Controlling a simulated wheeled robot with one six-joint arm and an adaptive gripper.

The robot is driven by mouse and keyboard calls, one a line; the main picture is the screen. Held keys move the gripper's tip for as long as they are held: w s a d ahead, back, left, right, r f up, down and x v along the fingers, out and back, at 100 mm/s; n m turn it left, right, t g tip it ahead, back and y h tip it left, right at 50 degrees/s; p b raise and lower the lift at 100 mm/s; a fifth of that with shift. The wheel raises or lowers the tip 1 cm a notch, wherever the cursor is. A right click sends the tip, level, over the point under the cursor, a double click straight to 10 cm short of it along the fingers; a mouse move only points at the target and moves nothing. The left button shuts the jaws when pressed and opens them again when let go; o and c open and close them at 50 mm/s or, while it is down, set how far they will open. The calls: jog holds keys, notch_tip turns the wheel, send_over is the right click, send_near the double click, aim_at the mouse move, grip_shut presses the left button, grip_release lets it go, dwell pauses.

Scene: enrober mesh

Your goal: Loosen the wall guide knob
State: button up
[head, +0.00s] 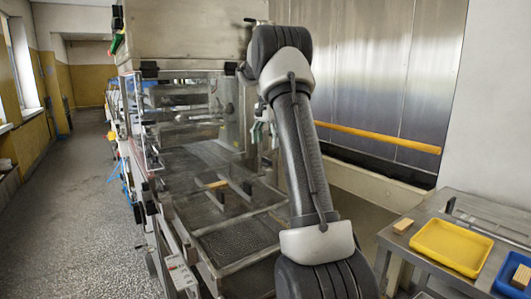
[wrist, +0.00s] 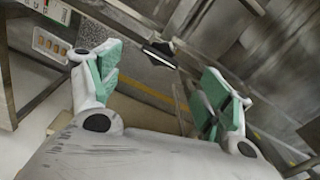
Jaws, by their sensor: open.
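My gripper (head: 263,132) is open beside the right side of the steel enrober machine (head: 185,30), partly hidden behind my arm in the head view. In the wrist view, the green-padded fingers of my gripper (wrist: 161,84) stand wide apart with nothing between the pads. A dark bar-like part with a bright edge (wrist: 159,54) lies beyond the gap between the fingers; I cannot tell whether it is the wall guide knob. I cannot make out the knob for sure in the head view. The mesh belt (head: 235,240) runs toward the front of the machine.
A small tan block (head: 217,184) lies over the mesh. At right, a steel table (head: 420,240) holds a yellow tray (head: 450,247), a blue tray (head: 512,272) and a tan block (head: 403,225). A yellow rail (head: 380,136) runs along the back wall. The left aisle floor is clear.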

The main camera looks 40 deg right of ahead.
aim_at(267, 164)
jog(key=shift+w+d+r+m, duration=0.3)
jog(key=shift+w+r+m, duration=0.2)
jog(key=shift+r, duration=0.1)
jog(key=shift+m, duration=0.3)
jog(key=shift+s+a+m, duration=0.15)
jog(key=shift+s+m, duration=0.15)
jog(key=shift+f+m, duration=0.15)
jog(key=shift+m, duration=0.15)
notch_tip(267, 164, down, 8)
jog(key=shift+r, duration=0.25)
jog(key=shift+c, duration=0.2)
jog(key=c, duration=1)
